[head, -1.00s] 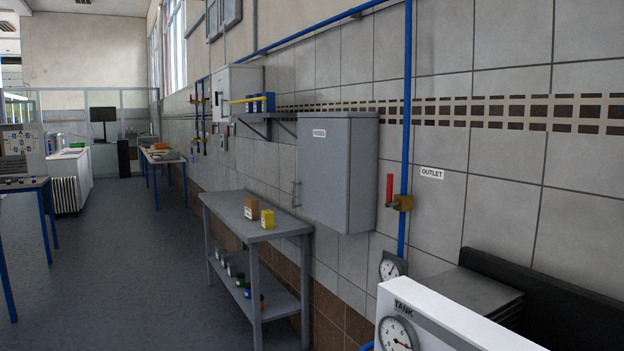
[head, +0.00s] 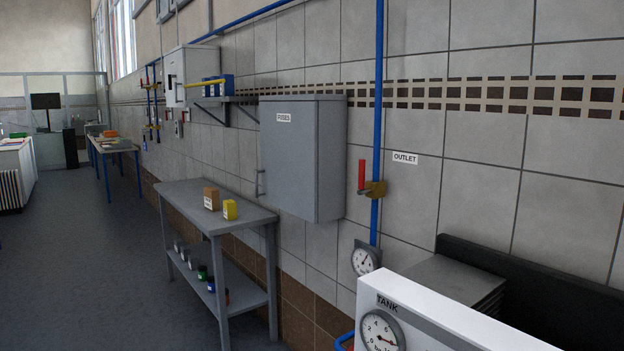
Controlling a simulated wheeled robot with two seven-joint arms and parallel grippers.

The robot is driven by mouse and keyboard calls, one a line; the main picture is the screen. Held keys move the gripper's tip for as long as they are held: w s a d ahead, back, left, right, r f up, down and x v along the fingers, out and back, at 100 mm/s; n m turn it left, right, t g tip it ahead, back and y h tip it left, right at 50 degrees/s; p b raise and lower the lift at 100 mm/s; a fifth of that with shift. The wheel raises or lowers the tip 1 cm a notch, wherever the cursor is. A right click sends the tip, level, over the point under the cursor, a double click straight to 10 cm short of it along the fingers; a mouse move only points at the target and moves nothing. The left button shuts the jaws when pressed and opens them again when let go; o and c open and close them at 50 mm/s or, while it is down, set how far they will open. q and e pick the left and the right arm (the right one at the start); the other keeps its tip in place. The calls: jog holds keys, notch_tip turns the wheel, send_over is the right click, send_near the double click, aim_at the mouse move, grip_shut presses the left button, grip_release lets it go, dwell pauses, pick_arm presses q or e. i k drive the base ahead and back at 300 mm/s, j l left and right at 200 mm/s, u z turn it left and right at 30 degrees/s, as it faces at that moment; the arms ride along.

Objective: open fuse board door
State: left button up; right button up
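The fuse board is a grey wall cabinet in the middle of the head view. Its door (head: 287,157) carries a "FUSES" label (head: 284,118) and looks closed. A thin vertical handle (head: 261,184) sits on the door's left edge. Neither of my grippers shows in the head view.
A grey metal table (head: 205,194) with a brown box (head: 211,199) and a yellow box (head: 230,209) stands left of the cabinet. A blue pipe with a red-handled valve (head: 362,175) runs right of it. A white tank unit (head: 440,318) fills the lower right. Floor at left is clear.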

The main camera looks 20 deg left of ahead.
aim_at(289, 130)
jog(key=i+j+z, duration=0.2)
jog(key=j, duration=0.35)
jog(key=i+j+z, duration=0.25)
jog(key=j, duration=0.25)
jog(key=j+z, duration=0.2)
jog(key=j, duration=0.4)
jog(key=i+j+z, duration=0.1)
jog(key=j+z, duration=0.15)
jog(key=j, duration=0.35)
jog(key=i+j, duration=0.1)
jog(key=j, duration=1.7)
jog(key=i+j, duration=0.15)
jog(key=j, duration=0.75)
jog(key=z, duration=0.05)
